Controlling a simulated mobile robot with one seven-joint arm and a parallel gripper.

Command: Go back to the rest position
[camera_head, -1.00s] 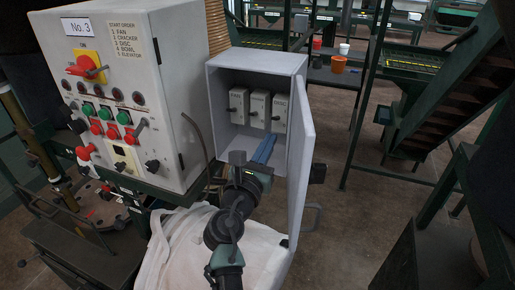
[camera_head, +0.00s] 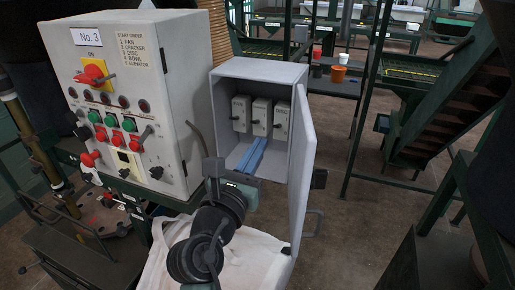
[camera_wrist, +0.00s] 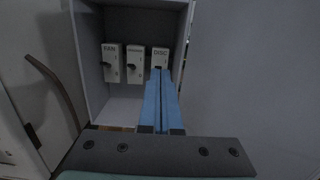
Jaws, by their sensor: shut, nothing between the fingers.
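My gripper (camera_head: 252,156) has long blue fingers, shut together with nothing between them. In the head view the fingers reach into the lower part of an open grey switch box (camera_head: 259,72). The wrist view also shows my gripper (camera_wrist: 161,75), its tips overlapping the lower edge of the breaker labelled DISC (camera_wrist: 160,57); I cannot tell if they touch. Two more breakers, FAN (camera_wrist: 111,62) and a middle one (camera_wrist: 136,63), sit to its left. In the head view the three breakers hang in a row on the back wall. My arm comes up from the bottom of the picture.
The box door (camera_head: 302,170) stands open just right of my gripper. A control cabinet (camera_head: 150,80) marked No. 3, with buttons and a red knob, stands to the left. A white bulk bag (camera_head: 255,262) lies below my arm. Floor is open at right (camera_head: 365,225).

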